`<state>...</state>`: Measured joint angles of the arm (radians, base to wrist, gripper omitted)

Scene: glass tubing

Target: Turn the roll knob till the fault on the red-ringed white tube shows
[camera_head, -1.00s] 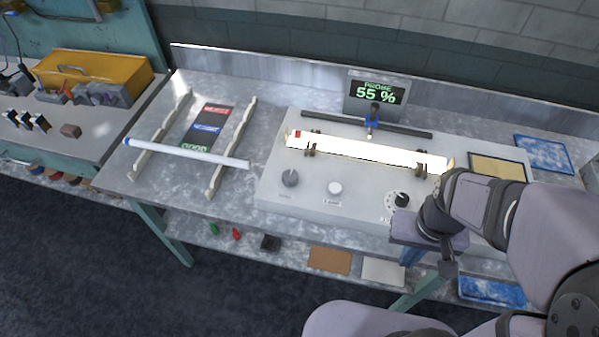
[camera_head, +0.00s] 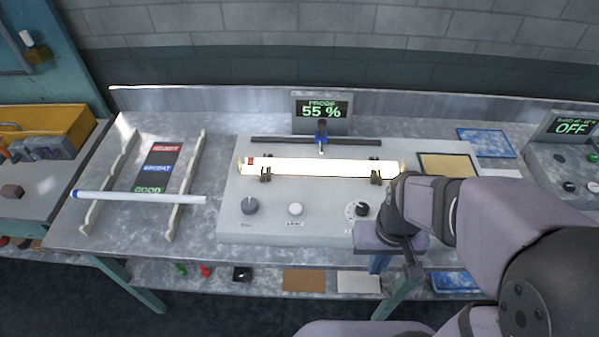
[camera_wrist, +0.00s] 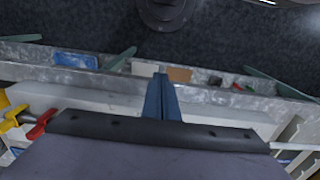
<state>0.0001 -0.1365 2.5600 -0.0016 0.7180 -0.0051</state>
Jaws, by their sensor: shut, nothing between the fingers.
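The white tube (camera_head: 320,166) glows brightly and lies level across two dark roller supports on the grey test box. A red band (camera_head: 250,161) marks its left end. No fault can be made out on its washed-out surface. A grey knob (camera_head: 249,205) is at the box's front left, and a dark knob on a white dial (camera_head: 361,209) is at the front right. Their labels are too small to read. My gripper (camera_head: 377,266) is at the box's front edge, below the dial knob, with its blue fingers together and empty. The fingers also show in the wrist view (camera_wrist: 161,80).
A display (camera_head: 321,112) reads 55 % above a blue probe (camera_head: 321,133) on a rail. A white button (camera_head: 295,209) sits between the knobs. A blue-ended tube (camera_head: 140,198) lies on the left rack, beside a reject/good card (camera_head: 157,166). A second box (camera_head: 565,165) at right reads OFF.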

